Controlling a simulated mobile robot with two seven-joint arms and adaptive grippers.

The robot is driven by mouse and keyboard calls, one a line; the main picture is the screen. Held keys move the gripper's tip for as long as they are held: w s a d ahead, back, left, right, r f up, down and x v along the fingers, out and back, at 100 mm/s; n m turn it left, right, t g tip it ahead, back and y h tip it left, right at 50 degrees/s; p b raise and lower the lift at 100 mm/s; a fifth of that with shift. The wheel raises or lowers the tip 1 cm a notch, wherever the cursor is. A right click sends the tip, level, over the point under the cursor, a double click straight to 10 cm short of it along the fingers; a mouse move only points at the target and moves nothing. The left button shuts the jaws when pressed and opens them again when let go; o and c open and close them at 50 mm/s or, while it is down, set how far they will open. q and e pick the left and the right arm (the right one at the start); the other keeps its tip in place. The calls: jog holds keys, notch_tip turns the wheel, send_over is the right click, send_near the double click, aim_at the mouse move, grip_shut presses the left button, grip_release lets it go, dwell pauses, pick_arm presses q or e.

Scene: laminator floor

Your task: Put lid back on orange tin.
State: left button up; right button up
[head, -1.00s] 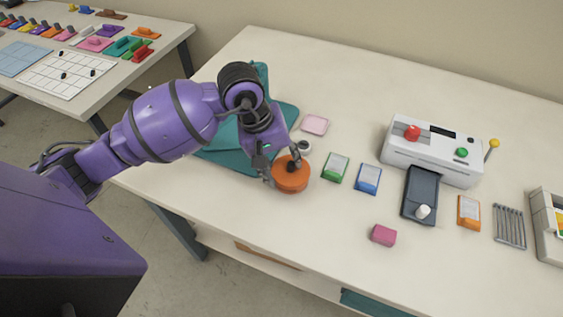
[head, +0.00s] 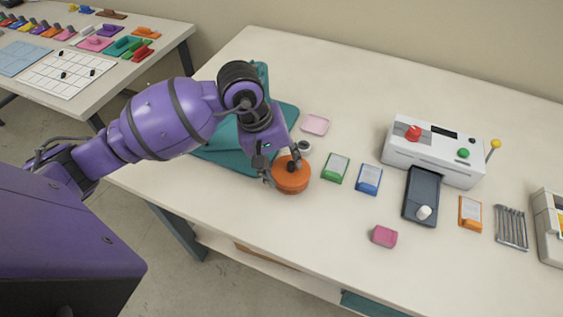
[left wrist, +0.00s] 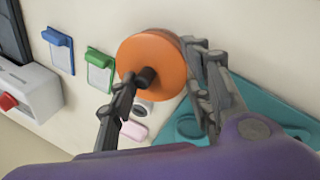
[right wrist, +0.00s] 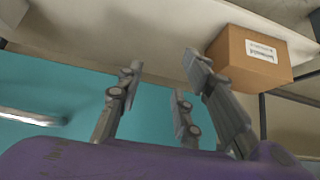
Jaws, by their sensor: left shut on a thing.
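A round orange lid (head: 291,181) is at the front right edge of the teal mat. It also shows in the left wrist view (left wrist: 150,55), with a dark knob or fingertip at its middle. My left gripper (head: 281,172) is over it, one finger at its left side and the other reaching its top. The left wrist view shows my left gripper (left wrist: 170,62) with its fingers at the orange piece, shut on it. I cannot tell lid from tin body or whether there is a gap between them. My right gripper (right wrist: 162,68) is open and empty in the right wrist view.
A teal mat (head: 222,150) lies under my left arm. A pink dish (head: 315,124), a small round white piece (head: 304,146), green (head: 335,168) and blue (head: 369,179) tags and a pink block (head: 384,236) are nearby. The white laminator (head: 445,155) stands further right. The front table is mostly clear.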

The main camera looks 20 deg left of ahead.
pick_arm(q)
jog(key=shift+f+b, duration=0.25)
jog(key=shift+b, duration=0.2)
pick_arm(e)
jog(key=shift+s+f, duration=0.5)
jog(key=shift+f, duration=0.2)
dwell(0.4)
pick_arm(q)
jog(key=o, duration=1.7)
jog(key=shift+c, duration=0.2)
jog(key=shift+r+p, duration=1.2)
jog(key=shift+r, duration=2.35)
pick_arm(e)
jog(key=shift+w+r, duration=0.65)
jog(key=shift+r, duration=0.3)
jog(key=shift+w+r, duration=0.65)
jog(key=shift+r, duration=0.25)
pick_arm(q)
grip_shut()
